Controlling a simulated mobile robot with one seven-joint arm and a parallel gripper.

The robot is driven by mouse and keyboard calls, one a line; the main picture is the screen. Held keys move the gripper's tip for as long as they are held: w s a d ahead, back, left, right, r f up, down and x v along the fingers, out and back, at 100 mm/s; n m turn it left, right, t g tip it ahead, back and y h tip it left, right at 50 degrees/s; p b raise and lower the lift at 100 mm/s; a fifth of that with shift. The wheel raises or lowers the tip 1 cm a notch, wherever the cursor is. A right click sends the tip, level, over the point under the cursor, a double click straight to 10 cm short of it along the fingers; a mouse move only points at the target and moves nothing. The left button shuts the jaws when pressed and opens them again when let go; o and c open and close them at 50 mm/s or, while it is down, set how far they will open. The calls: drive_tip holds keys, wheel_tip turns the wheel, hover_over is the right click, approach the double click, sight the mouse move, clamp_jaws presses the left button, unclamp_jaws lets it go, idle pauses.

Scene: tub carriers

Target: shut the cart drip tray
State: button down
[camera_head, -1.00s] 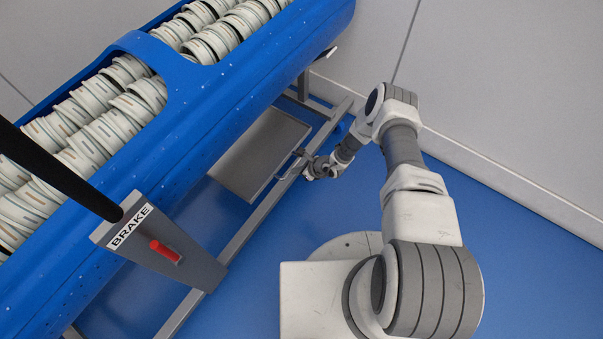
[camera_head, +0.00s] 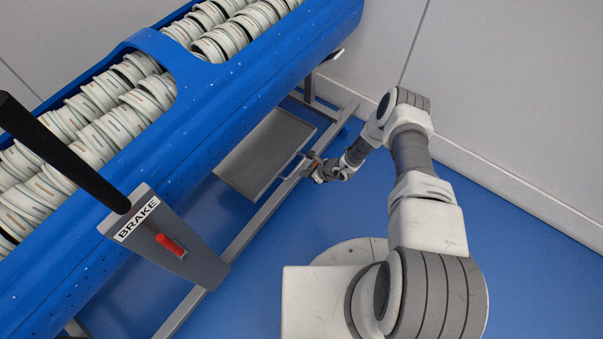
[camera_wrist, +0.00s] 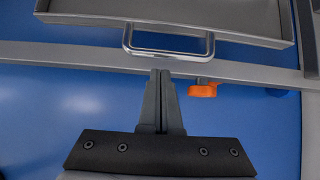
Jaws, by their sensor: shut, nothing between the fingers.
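The grey drip tray (camera_head: 262,150) sits low under the blue tub of the cart. In the wrist view its front wall (camera_wrist: 190,36) runs across the top, with a chrome bar handle (camera_wrist: 168,53) sticking out over the grey frame rail (camera_wrist: 90,54). My gripper (camera_wrist: 161,74) is shut and empty. Its fingertips point at the middle of the handle and appear just short of it or against it; I cannot tell if they touch. In the head view my gripper (camera_head: 309,160) is at the tray's right side, by the rail.
An orange knob (camera_wrist: 203,90) sits by the rail, right of my fingers. The blue tub (camera_head: 215,100) holds stacked white ring-shaped pieces. Blue floor (camera_head: 290,225) is clear beside the cart.

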drive_tip(key=p+v, duration=0.4)
drive_tip(key=v, duration=0.7)
drive_tip(key=shift+s+d+f+p, duration=0.2)
drive_tip(key=shift+s+d+p, duration=0.2)
drive_tip(key=shift+d, duration=0.15)
